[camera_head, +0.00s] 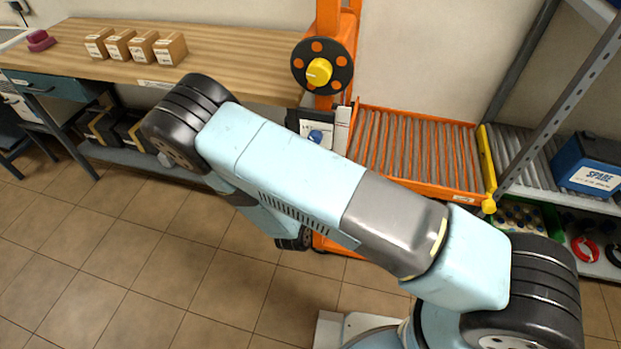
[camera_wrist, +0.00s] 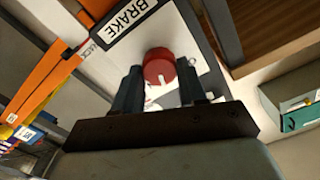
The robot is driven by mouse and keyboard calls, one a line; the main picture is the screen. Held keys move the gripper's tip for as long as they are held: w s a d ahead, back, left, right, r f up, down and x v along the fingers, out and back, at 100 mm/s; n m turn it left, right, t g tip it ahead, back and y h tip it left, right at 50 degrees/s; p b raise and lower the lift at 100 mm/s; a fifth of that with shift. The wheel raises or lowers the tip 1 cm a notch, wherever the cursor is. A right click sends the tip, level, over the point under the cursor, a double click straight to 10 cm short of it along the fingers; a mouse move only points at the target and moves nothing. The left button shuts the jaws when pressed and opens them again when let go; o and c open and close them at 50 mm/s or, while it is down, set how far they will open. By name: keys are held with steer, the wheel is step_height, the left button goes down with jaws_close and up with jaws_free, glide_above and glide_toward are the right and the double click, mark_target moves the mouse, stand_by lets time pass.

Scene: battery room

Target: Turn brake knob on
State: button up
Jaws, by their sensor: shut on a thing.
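The red brake knob (camera_wrist: 158,66) sits on a white panel (camera_wrist: 180,28) beside a "BRAKE" label (camera_wrist: 126,20) in the wrist view. The knob has a white pointer mark on its face. My gripper (camera_wrist: 160,78) has one dark finger on each side of the knob and is shut on it. Part of the panel's lettering is hidden by the knob and fingers. In the head view my arm covers the gripper and the red knob. A blue knob (camera_head: 316,136) shows on a panel just above my arm there.
An orange lift frame (camera_head: 330,25) carries a black disc with a yellow knob (camera_head: 319,71). An orange roller tray (camera_head: 420,188) lies to its right. A wooden bench (camera_head: 240,55) with several cartons stands left. A blue "SPARE" battery (camera_head: 592,165) sits on the right shelf. Tiled floor is clear.

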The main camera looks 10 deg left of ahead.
steer(key=m, duration=0.5)
steer(key=shift+s+f, duration=0.1)
steer(key=shift+f, duration=0.05)
steer(key=shift+d+m, duration=0.1)
steer(key=shift+m, duration=0.2)
stand_by(0.3)
steer(key=o, duration=1.1)
steer(key=shift+c, duration=0.2)
steer(key=s+a, duration=0.1)
steer(key=s, duration=1.2)
steer(key=shift+s, duration=0.3)
